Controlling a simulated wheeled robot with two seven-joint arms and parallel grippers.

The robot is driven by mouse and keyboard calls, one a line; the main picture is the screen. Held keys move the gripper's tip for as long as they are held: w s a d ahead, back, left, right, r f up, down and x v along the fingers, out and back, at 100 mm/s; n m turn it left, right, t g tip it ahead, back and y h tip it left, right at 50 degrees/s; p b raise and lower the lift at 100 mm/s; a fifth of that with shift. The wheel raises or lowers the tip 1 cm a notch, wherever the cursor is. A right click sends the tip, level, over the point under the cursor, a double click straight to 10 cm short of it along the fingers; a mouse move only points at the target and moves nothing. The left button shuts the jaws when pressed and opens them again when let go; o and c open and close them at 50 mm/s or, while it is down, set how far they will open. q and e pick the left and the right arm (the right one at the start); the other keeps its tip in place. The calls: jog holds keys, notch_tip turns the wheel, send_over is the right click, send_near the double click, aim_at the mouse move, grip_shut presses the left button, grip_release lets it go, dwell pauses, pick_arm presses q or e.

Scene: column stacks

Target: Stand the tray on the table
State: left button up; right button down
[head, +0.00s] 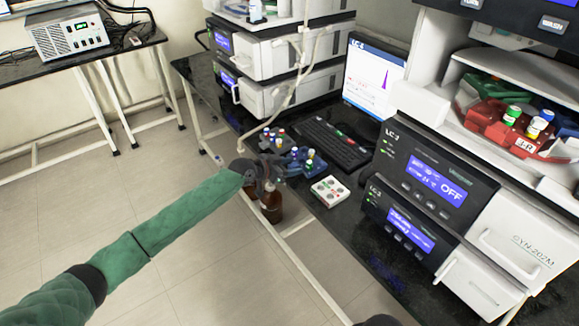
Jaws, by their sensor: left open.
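I cannot tell which tray the task means. A blue tray (297,167) with several capped vials stands on the black table (342,217) near its front edge. A darker tray (263,147) with vials stands just behind it to the left. A red tray (488,124) with green-, white- and yellow-capped vials sits inside the open bay of the right instrument stack. My left gripper (268,181) is open at the table's front edge, just left of the blue tray. I cannot tell whether it touches anything.
Brown bottles (271,206) show below my left gripper, beside the table edge. A white box with coloured spots (330,191), a keyboard (332,143) and a monitor (373,75) crowd the table. Instrument stacks (427,183) stand on both sides. The floor at left is clear.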

pick_arm(q)
jog(key=shift+r, duration=0.2)
jog(key=b+v, duration=0.2)
jog(key=v, duration=1)
jog(key=s+d+f+n+g+y, duration=0.1)
jog(key=s+d+f, duration=0.25)
jog(key=s, duration=0.35)
jog(key=s+d+f+y, duration=0.1)
jog(key=s+d+f, duration=0.1)
jog(key=s+f, duration=0.35)
jog(key=s+d+f+n+g+y, duration=0.1)
jog(key=s+d+f, duration=0.1)
jog(key=s, duration=0.7)
jog(key=s+a+f+n+g+y, duration=0.2)
jog(key=s+a, duration=0.4)
jog(key=s, duration=0.6)
jog(key=s+a+f+n+g+y, duration=0.1)
jog(key=s+a+f+n+y, duration=0.3)
jog(key=s, duration=0.9)
jog(key=shift+a+g, duration=0.4)
jog(key=shift+a, duration=0.65)
pick_arm(e)
jog(key=a+f, duration=0.1)
jog(key=a, duration=0.1)
jog(key=shift+w+a+f+t+y, duration=0.2)
jog(key=shift+a+f+t+y, duration=0.1)
jog(key=shift+f+y, duration=0.1)
